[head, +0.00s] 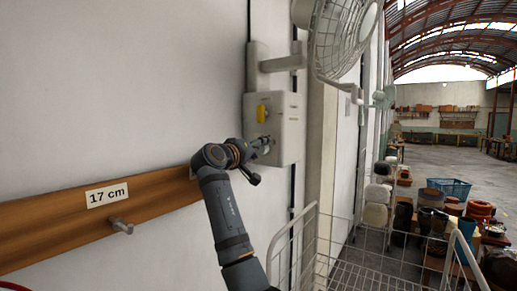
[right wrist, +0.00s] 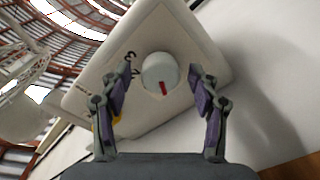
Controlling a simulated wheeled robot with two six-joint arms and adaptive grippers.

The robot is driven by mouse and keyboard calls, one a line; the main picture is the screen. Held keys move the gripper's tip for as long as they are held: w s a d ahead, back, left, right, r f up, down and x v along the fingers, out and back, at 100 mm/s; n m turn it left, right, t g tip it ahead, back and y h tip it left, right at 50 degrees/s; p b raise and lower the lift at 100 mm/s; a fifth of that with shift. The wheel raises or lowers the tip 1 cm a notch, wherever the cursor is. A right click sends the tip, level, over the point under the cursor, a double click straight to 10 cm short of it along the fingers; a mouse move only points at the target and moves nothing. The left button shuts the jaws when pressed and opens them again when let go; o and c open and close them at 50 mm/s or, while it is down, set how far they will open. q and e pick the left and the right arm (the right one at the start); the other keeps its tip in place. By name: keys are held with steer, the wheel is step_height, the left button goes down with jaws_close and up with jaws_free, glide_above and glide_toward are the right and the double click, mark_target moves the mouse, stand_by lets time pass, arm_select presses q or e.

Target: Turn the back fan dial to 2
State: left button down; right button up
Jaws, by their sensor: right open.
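A pale control box (head: 277,118) is mounted on the wall below a white wall fan (head: 340,38). My right gripper (head: 264,146) is at the lower part of its front face. In the right wrist view the round white dial (right wrist: 157,68) on the box (right wrist: 125,35) has a red mark pointing toward the bottom of the picture. Dark numerals are printed left of the dial, too small to read surely. The right gripper (right wrist: 163,100) is open, with its purple-padded fingers on either side of the dial and apart from it. My left gripper is not in view.
A yellow part (head: 261,113) sits on the box's upper face. A wooden rail (head: 60,232) with a metal peg (head: 122,226) and a "17 cm" label runs along the wall. A white wire rack (head: 350,272) stands below right. Another fan (head: 385,97) hangs farther back.

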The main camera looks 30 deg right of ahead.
steer(key=shift+c, duration=1.6)
steer(key=c, duration=0.9)
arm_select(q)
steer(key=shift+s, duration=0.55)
arm_select(e)
steer(key=shift+o, duration=0.2)
